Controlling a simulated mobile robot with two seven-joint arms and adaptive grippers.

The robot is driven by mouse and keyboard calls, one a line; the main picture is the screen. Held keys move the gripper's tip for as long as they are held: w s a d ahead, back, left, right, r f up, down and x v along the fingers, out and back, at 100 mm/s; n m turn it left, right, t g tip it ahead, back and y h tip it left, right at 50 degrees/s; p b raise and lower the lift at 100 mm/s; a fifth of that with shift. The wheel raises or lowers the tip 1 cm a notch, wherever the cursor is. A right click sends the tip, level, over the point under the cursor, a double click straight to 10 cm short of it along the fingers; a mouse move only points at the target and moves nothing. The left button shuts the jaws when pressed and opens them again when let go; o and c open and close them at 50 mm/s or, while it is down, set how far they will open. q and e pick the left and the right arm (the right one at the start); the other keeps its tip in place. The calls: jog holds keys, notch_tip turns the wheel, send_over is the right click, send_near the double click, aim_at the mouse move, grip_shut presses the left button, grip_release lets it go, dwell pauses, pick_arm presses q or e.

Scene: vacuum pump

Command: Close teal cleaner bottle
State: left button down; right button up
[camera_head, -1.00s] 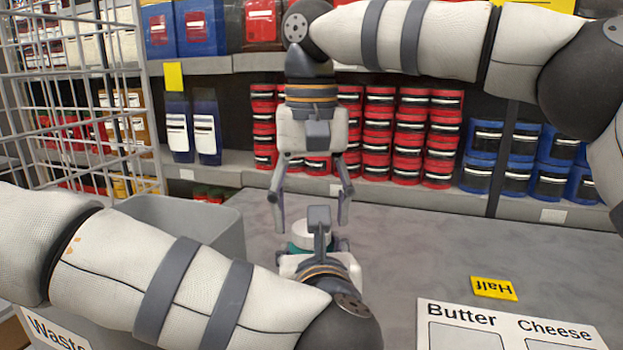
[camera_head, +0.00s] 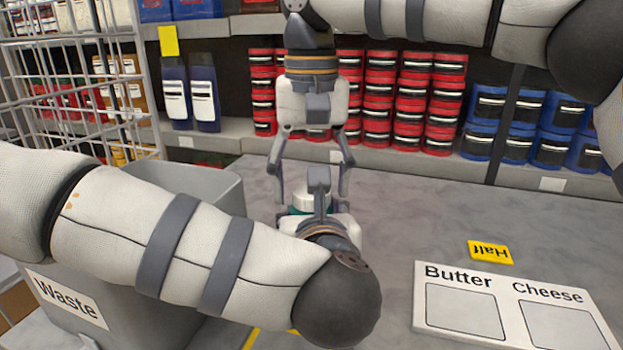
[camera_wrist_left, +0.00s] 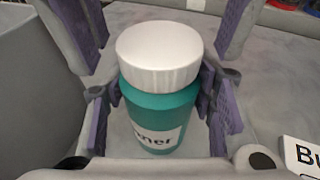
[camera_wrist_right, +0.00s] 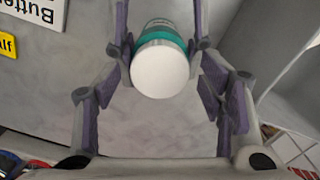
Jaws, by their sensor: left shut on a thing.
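The teal cleaner bottle (camera_wrist_left: 165,112) with its white cap (camera_wrist_left: 160,58) stands upright in the left wrist view. The cap looks seated on the bottle. My left gripper (camera_wrist_left: 162,95) is shut on the bottle's body below the cap. My right gripper (camera_head: 309,190) comes from above, its open fingers on either side of the cap (camera_head: 312,201) with gaps. In the right wrist view the cap (camera_wrist_right: 160,70) faces the camera between the fingers, with a strip of teal behind it. In the head view my left gripper (camera_head: 318,212) hides most of the bottle.
A grey waste bin (camera_head: 222,190) stands at the left. A Butter and Cheese board (camera_head: 425,315) and a yellow Half label (camera_head: 490,252) lie on the table (camera_head: 400,215) at the right. A wire cage (camera_head: 75,75) and stocked shelves are behind. The table's middle right is clear.

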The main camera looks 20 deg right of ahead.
jog(key=shift+r, duration=2.25)
jog(key=o, duration=0.6)
jog(key=shift+c, duration=0.2)
notch_tip(320, 180, up, 8)
jog(key=shift+f, duration=0.25)
pick_arm(q)
jog(key=c, duration=0.6)
grip_release()
